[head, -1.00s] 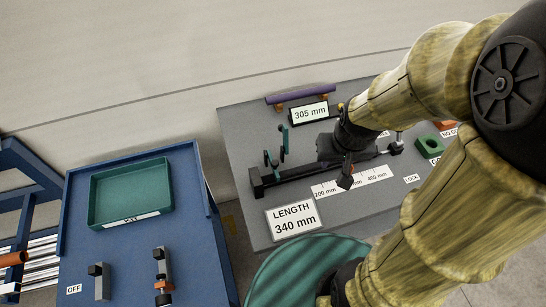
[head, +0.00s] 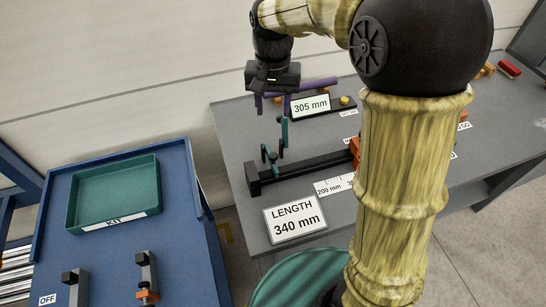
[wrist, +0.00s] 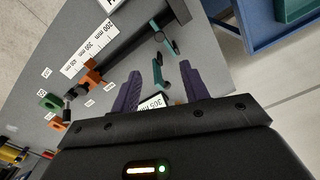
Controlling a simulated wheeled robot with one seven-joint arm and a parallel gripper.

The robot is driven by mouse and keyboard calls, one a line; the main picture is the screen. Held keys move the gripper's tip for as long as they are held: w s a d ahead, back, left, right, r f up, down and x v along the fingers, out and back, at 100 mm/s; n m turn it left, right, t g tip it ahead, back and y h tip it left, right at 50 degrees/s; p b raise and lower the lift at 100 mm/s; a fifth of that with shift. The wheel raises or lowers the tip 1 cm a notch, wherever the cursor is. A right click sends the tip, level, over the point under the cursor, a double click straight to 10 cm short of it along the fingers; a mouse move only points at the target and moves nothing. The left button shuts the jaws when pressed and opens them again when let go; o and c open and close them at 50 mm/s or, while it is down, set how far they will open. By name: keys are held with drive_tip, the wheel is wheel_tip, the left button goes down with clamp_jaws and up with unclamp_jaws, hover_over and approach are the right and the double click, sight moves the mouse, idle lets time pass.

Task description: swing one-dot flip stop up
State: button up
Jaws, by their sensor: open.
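Teal flip stops stand at the left part of a black rail (head: 310,167). One taller teal stop (head: 283,134) rises behind the rail, and a lower teal pair (head: 269,158) sits nearer its left end. I cannot make out dots on any of them. My gripper (head: 272,104) is open and empty, its purple fingers pointing down above and slightly left of the taller stop. In the wrist view, a teal stop (wrist: 160,76) shows between and beyond my open fingers (wrist: 160,92), and another (wrist: 164,40) lies farther along the rail.
A LENGTH 340 mm sign (head: 294,218) lies in front. An orange part (head: 355,150) sits along the rail. A blue cart with a teal tray (head: 113,193) is at left.

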sight(273, 155)
drive_tip(key=shift+r, duration=0.1)
wheel_tip(273, 155, down, 18)
drive_tip(key=shift+r+p, duration=0.25)
drive_tip(key=shift+p, duration=0.35)
clamp_jaws()
